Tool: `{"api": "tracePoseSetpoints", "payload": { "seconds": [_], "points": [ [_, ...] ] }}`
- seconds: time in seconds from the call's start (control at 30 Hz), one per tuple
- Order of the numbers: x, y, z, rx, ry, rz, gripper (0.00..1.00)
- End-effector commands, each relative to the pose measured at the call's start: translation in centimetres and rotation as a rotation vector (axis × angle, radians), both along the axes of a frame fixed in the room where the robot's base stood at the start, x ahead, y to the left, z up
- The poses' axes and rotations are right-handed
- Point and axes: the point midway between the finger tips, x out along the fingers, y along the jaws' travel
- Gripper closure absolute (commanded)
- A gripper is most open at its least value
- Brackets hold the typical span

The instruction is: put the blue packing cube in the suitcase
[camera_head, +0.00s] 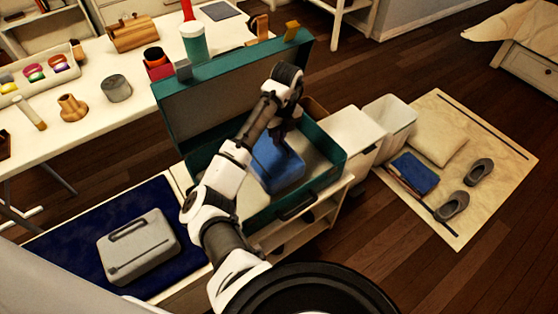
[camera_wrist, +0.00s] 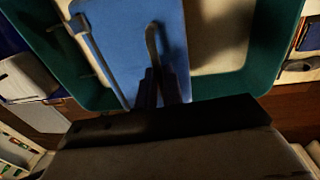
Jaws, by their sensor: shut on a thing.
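The blue packing cube (camera_head: 279,170) is inside the outline of the open teal suitcase (camera_head: 327,176), in the head view. The suitcase lid stands raised at the back. My gripper (camera_wrist: 158,78) is shut on the cube, with its fingers at a dark strap or handle on the cube's face. In the wrist view the blue cube (camera_wrist: 120,35) fills the upper middle, within the teal suitcase wall (camera_wrist: 272,45). A pale floor shows beside it. I cannot tell whether the cube touches the suitcase floor; my arm hides part of the suitcase.
A grey case (camera_head: 140,245) lies on a dark blue mat to the left. White bins (camera_head: 388,124) stand right of the suitcase. A long table (camera_head: 70,130) with cups and small items stands behind left. A rug (camera_head: 490,170) with slippers lies at right.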

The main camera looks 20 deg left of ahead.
Motion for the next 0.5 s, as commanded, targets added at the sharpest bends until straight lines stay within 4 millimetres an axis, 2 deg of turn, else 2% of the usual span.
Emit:
{"api": "tracePoseSetpoints", "payload": {
  "seconds": [0.1,0.5],
  "points": [
    [-0.1,0.0,-2.3,-0.001,0.003,0.003,1.00],
    [0.0,0.0,-7.2,0.000,0.001,0.002,1.00]
  ]
}}
